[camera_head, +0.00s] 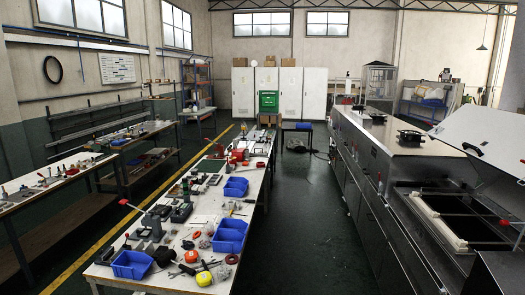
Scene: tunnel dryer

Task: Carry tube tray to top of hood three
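No tube tray can be made out for certain in the head view. Along the right runs a long metal dryer (352,172) with hoods on top. A closed nearer hood (397,152) has a dark fitting on it. A farther hood (362,123) has another dark object on it. Which one is hood three I cannot tell. At the near right a lid (485,135) stands raised over an open bay with dark compartments, with a pale long bar (437,220) along its left edge. Neither of my grippers is in view.
A long workbench (105,272) holds blue bins (230,236), tools and small parts. The dark aisle floor (310,225) between bench and dryer is clear. Another bench (40,190) lines the left.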

